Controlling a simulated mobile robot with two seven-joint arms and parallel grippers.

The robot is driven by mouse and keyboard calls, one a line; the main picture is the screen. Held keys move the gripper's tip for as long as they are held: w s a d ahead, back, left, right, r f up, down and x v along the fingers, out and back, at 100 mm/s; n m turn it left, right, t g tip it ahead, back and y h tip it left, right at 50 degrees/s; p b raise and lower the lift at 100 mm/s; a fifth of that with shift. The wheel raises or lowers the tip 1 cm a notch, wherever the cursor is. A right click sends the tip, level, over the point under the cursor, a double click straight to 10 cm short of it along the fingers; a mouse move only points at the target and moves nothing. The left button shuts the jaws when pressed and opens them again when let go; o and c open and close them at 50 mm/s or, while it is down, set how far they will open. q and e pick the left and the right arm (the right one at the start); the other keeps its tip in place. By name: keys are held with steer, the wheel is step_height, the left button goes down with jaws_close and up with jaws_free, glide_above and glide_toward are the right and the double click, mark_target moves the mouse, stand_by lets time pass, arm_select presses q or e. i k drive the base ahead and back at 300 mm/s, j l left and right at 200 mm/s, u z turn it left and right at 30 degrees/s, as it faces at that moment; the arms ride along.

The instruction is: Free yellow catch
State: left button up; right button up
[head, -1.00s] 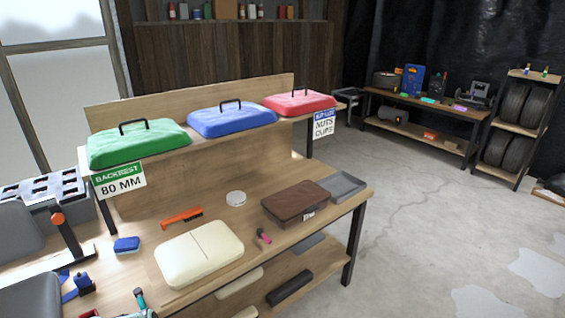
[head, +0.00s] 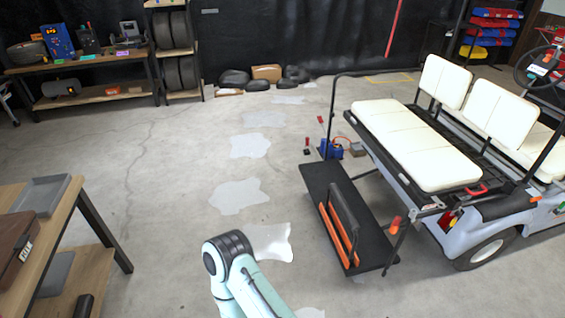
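The cart (head: 470,200) stands at the right with white seats (head: 415,140) and a pale body. I cannot make out a yellow catch for certain. A small red and yellow item (head: 450,219) shows on the cart's side, too small to tell what it is. A red handle-like part (head: 477,189) lies at the seat's edge. An orange-red knob (head: 396,222) stands on a post at the rear platform (head: 337,205). Neither of my grippers is in view; only one of my arm links shows at the bottom, apart from the cart.
A wooden workbench (head: 62,205) with a brown case (head: 12,245) and grey tray (head: 42,194) is at the left. A blue box (head: 331,149) stands on the floor behind the cart. Tyres (head: 234,78) lie by the back wall. The floor between bench and cart is open.

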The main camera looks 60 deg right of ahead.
mark_target(458, 214)
steer(key=k+l+z, duration=0.1)
steer(key=z, duration=0.35)
steer(key=l+z, duration=0.25)
steer(key=z, duration=0.15)
steer(key=k+l+z, duration=0.1)
steer(key=l+z, duration=0.15)
steer(key=l, duration=0.3)
steer(key=l+z, duration=0.25)
steer(key=l, duration=0.3)
steer(key=l+z, duration=0.25)
steer(key=l, duration=1.75)
steer(key=i+l, duration=0.15)
steer(key=l, duration=1.65)
steer(key=i+j, duration=0.1)
steer(key=j, duration=0.2)
steer(key=j+z, duration=0.2)
steer(key=z, duration=0.3)
steer(key=j+z, duration=0.2)
steer(key=z, duration=0.3)
